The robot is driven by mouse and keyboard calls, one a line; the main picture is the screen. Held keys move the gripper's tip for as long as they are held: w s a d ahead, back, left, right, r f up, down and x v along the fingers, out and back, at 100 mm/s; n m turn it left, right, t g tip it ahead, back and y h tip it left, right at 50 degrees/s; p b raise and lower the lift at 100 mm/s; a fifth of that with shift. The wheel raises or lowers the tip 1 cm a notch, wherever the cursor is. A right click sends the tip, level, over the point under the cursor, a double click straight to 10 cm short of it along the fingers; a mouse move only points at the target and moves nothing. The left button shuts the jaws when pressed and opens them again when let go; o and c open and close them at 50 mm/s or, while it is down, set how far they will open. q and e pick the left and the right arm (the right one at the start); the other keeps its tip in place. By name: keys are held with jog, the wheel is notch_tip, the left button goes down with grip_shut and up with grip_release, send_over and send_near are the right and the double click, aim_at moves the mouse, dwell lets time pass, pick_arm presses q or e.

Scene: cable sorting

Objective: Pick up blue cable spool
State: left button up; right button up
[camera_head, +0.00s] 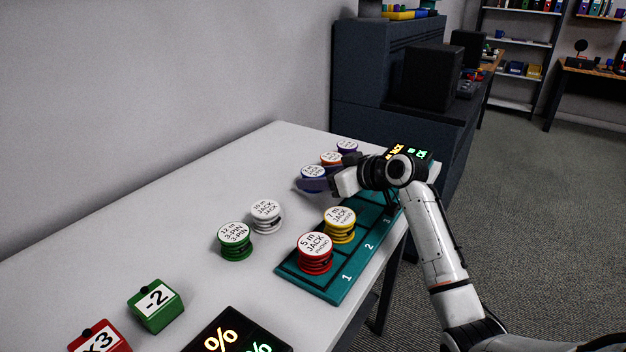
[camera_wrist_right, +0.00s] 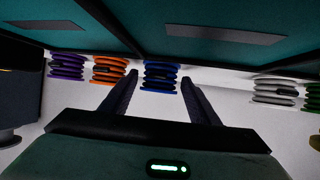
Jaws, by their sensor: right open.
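The blue cable spool (camera_head: 313,171) stands on the white table, its white label up and its lower part hidden behind my right gripper's fingers. My right gripper (camera_head: 315,184) reaches in from the right, low over the table, at the near side of the spool. In the right wrist view the blue spool (camera_wrist_right: 160,77) shows between the two tips of the open, empty right gripper (camera_wrist_right: 158,84). I cannot tell whether the fingers touch it. My left gripper is not in view.
An orange spool (camera_head: 331,158) and a purple spool (camera_head: 347,146) stand just beyond. White (camera_head: 266,216) and green (camera_head: 235,240) spools stand nearer. Red (camera_head: 315,254) and yellow (camera_head: 340,225) spools sit on the numbered teal mat (camera_head: 303,277).

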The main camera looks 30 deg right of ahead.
jog(key=shift+w+f, duration=0.1)
jog(key=shift+w, duration=0.1)
jog(key=c, duration=0.9)
